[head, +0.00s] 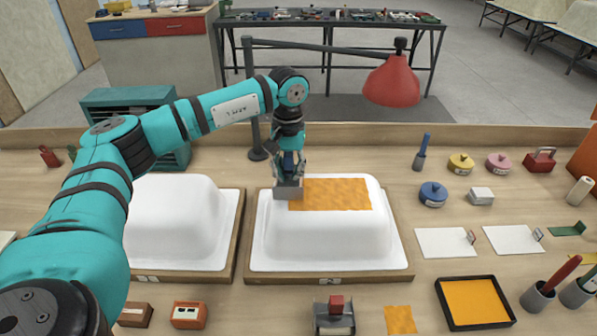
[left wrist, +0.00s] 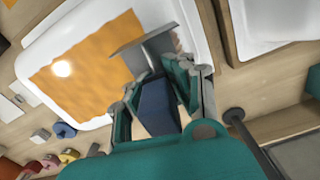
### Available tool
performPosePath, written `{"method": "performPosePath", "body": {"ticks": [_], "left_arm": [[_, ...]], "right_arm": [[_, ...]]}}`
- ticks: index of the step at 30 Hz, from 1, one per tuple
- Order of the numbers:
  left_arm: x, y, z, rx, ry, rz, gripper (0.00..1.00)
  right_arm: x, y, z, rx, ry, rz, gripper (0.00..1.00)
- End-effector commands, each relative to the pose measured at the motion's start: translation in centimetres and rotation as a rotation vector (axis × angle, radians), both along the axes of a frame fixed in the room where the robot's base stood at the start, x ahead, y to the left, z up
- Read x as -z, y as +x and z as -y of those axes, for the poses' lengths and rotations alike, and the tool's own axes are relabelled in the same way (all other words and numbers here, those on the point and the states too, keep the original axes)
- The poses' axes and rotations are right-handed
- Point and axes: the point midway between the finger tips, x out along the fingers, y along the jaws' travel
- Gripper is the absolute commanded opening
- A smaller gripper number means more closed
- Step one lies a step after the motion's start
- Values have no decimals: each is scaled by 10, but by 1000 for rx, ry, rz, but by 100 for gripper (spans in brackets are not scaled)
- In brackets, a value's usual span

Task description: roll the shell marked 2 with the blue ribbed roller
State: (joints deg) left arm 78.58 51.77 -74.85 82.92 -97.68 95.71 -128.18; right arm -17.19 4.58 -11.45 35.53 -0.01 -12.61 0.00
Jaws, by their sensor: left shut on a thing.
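A white shell (head: 325,236) sits upside down on a wooden board at the centre, with an orange patch (head: 335,194) over much of its top. A second white shell (head: 170,222) is to its left. The marks on both board fronts are too small to read surely. My left gripper (head: 289,170) is above the centre shell's back left, shut on a tool with a blue handle (left wrist: 155,103) and a grey metal head (head: 287,189). The head is at the patch's left edge; contact is unclear, and any ribs are hidden. My right gripper is out of view.
A red lamp (head: 391,82) hangs behind the shells. Pots (head: 433,194), white sheets (head: 445,242) and a black tray with orange content (head: 474,302) lie to the right. A red-topped tool (head: 335,316) and an orange block (head: 188,314) are in front.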

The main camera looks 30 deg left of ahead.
Motion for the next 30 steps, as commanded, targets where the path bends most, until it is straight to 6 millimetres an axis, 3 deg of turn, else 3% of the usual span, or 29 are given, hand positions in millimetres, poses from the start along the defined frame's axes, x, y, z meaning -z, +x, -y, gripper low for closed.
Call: {"method": "performPosePath", "body": {"ticks": [14,30], "left_arm": [[-2,-4,-7,0,0,-2,0],[-56,-4,-6,0,0,2,0]], "right_arm": [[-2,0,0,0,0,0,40],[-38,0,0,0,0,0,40]]}}
